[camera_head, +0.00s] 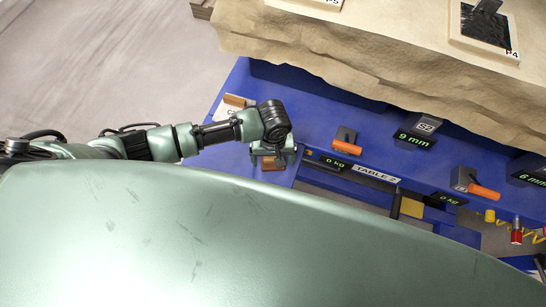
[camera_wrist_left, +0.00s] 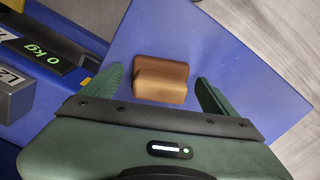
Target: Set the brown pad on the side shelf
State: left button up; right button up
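The brown pad (camera_wrist_left: 160,82) is a small stepped block. In the left wrist view it appears to lie on a flat blue surface, the side shelf (camera_wrist_left: 225,45). My left gripper (camera_wrist_left: 160,76) is open, with one green finger on each side of the pad and a visible gap on both sides. In the head view the pad (camera_head: 271,164) shows partly below my left gripper (camera_head: 271,152), at the end of the blue table. The gripper hides part of it. My right gripper is not in view.
A small card stand (camera_head: 231,105) is behind my left wrist. Floor (camera_wrist_left: 262,28) lies beyond the shelf edge.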

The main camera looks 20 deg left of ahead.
pick_arm(q)
jog(key=shift+r, duration=0.1)
notch_tip(320, 180, up, 12)
jog(key=p, duration=0.1)
dwell(0.4)
